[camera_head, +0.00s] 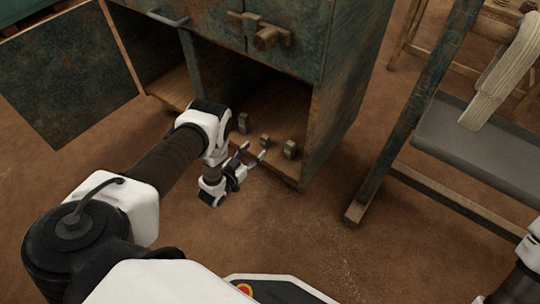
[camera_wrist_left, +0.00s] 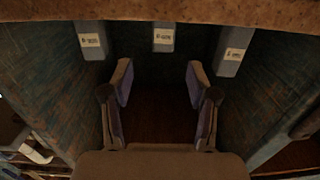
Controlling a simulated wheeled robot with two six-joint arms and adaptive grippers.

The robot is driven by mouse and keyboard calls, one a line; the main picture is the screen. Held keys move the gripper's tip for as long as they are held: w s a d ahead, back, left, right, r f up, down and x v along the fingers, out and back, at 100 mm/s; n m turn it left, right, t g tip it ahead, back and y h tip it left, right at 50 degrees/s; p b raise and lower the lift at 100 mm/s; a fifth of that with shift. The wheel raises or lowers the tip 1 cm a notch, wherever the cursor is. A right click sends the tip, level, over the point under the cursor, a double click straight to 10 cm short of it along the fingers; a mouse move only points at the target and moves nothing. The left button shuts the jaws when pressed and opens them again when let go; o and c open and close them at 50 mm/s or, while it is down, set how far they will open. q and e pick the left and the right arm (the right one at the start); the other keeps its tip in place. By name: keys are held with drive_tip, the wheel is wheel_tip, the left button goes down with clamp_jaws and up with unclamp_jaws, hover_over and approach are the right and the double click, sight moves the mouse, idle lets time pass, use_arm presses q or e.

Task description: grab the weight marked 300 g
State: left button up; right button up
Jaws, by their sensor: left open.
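Three small grey metal weights stand on the floor of the open cabinet compartment: one at the left (camera_head: 243,122), one in the middle (camera_head: 264,141) and one at the right (camera_head: 290,149). In the left wrist view, the left weight (camera_wrist_left: 91,40), middle weight (camera_wrist_left: 163,37) and right weight (camera_wrist_left: 230,52) each carry a pale label. The print is too small to read surely, so I cannot tell which is marked 300 g. My left gripper (camera_head: 252,153) is open and empty at the compartment's front; in the wrist view its fingers (camera_wrist_left: 160,88) point towards the middle weight, apart from it.
The worn blue-green cabinet (camera_head: 316,115) has side walls close around the gripper and a drawer with a wooden latch (camera_head: 268,37) above. An open door panel (camera_head: 70,85) stands at the left. A loom post (camera_head: 410,110) rises at the right. The earth floor in front is clear.

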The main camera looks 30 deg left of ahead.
sight(263, 141)
use_arm(q)
drive_tip(key=shift+w+f+t, duration=0.3)
drive_tip(key=shift+w+f, duration=0.05)
drive_tip(key=shift+f, duration=0.05)
drive_tip(key=w+b, duration=0.4)
drive_tip(key=w, duration=0.2)
drive_tip(key=shift+w, duration=0.25)
drive_tip(key=shift+w+d, duration=0.1)
drive_tip(key=shift+w, duration=0.25)
drive_tip(key=shift+r, duration=0.15)
use_arm(e)
drive_tip(key=f, duration=0.4)
drive_tip(key=shift+d+f, duration=0.25)
drive_tip(key=shift+f, duration=0.15)
use_arm(q)
clamp_jaws()
